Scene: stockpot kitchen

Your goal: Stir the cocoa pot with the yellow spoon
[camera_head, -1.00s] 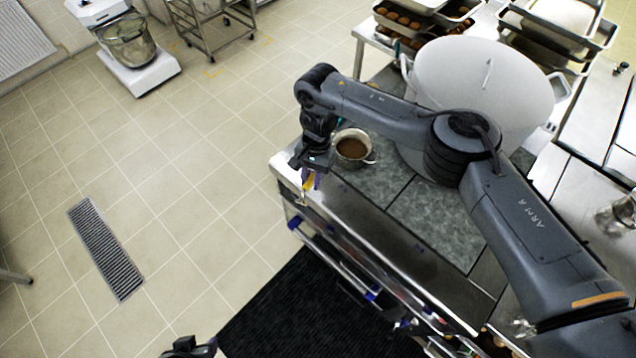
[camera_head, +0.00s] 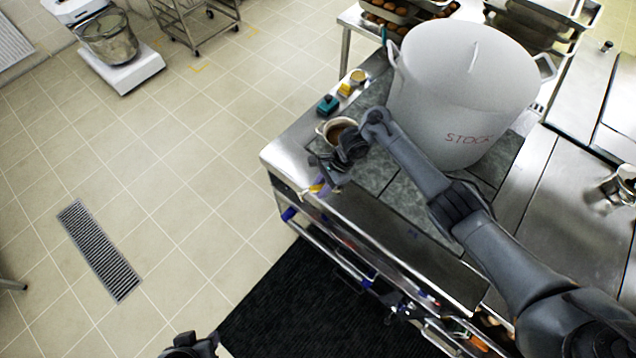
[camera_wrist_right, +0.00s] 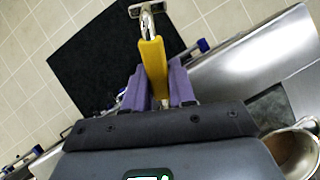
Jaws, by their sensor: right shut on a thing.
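The cocoa pot (camera_head: 337,127) is a small pale pot with brown liquid inside, standing on the counter at its far left part; my right arm partly covers it. It also shows at the lower right of the right wrist view (camera_wrist_right: 292,150). My right gripper (camera_head: 318,187) is in front of the pot, over the counter's front edge. Its purple fingers are shut on the yellow spoon (camera_wrist_right: 152,62), whose metal end points away from the wrist. The spoon is apart from the pot. A dark part of my left gripper (camera_head: 190,346) shows at the bottom edge, its jaws unclear.
A large white stockpot (camera_head: 455,100) stands right of the cocoa pot, close to my right arm. A teal object (camera_head: 328,105) and a small yellow-topped item (camera_head: 357,77) are behind the cocoa pot. A rail with blue pieces runs along the counter's front.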

